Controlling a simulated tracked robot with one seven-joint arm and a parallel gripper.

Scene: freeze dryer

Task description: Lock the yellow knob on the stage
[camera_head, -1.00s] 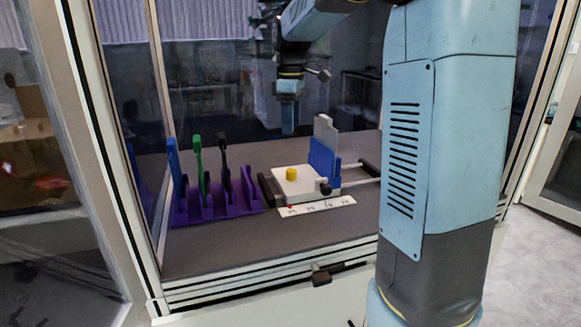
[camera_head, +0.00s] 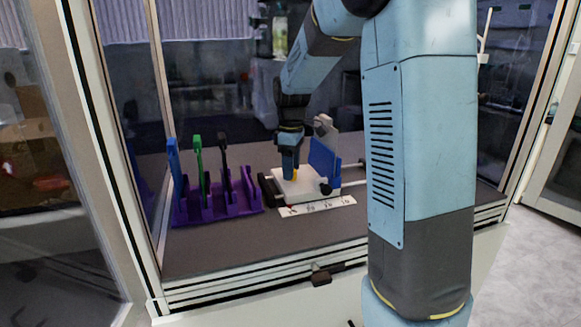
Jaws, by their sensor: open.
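The yellow knob (camera_head: 295,174) sits on top of the white stage (camera_head: 298,190), mostly covered by my gripper (camera_head: 290,174). My gripper points straight down, with its fingertips at the knob. It is open, but the view is too small to show whether its fingers stand on both sides of the knob or touch it. A blue upright plate (camera_head: 323,162) stands at the right end of the stage. The knob's turn cannot be made out.
A purple rack (camera_head: 218,207) with blue, green and black upright tools stands left of the stage. A white marked strip (camera_head: 317,205) lies in front. Dark rails run beside the stage. Window frame posts border the bench, and its front is clear.

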